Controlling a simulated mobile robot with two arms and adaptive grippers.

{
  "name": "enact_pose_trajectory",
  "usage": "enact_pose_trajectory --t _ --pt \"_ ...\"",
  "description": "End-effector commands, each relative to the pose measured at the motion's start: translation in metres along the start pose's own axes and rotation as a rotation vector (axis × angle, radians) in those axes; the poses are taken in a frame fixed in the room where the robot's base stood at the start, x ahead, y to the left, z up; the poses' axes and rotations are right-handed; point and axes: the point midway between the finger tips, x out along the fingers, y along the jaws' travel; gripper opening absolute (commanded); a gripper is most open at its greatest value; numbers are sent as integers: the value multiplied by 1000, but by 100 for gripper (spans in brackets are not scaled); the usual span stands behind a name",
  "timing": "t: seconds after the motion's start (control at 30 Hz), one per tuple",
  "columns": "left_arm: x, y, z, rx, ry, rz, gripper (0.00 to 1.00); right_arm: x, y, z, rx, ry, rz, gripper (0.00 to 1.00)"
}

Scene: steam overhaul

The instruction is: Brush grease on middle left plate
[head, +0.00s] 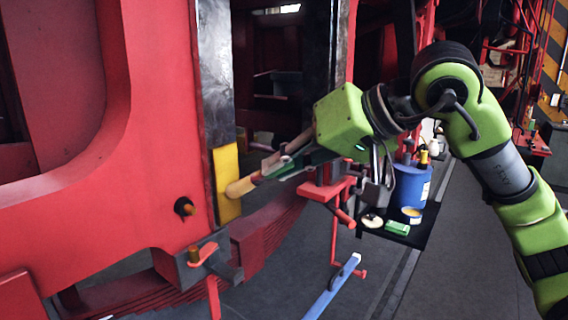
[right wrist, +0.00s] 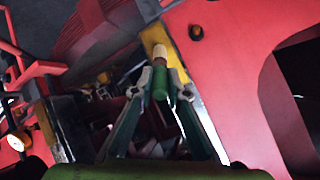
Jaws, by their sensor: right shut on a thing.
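A tall grey metal plate (head: 215,75) runs up the edge of the red frame in the head view. Its lower end carries a yellow patch (head: 224,165), which also shows in the right wrist view (right wrist: 154,36). My right gripper (head: 270,172) is shut on a brush (right wrist: 160,85) with a green handle. The pale brush head (head: 241,187) is in front of the yellow patch, at its right edge; I cannot tell if it touches. A second dark upright plate (head: 317,60) stands further right. My left gripper is not in view.
A dark tray (head: 400,240) at the right holds a blue drum (head: 410,185), a small tin with yellow content (head: 412,212) and a green block (head: 397,227). Red brackets and a bolt (head: 185,207) stick out near the plate.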

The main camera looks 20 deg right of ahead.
Motion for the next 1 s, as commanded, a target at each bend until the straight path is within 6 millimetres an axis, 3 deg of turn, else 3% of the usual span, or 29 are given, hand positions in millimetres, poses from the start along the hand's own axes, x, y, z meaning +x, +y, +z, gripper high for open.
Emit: enact_pose_trajectory --t 0.2,0.47,0.8,1.0 --pt "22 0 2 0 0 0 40 13 12 17 1 0 0 0" --pt "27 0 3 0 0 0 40 16 15 22 1 1 0 0" --pt "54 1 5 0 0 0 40 33 29 42 1 1 0 0" --pt "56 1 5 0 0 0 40 34 30 44 0 1 0 0"
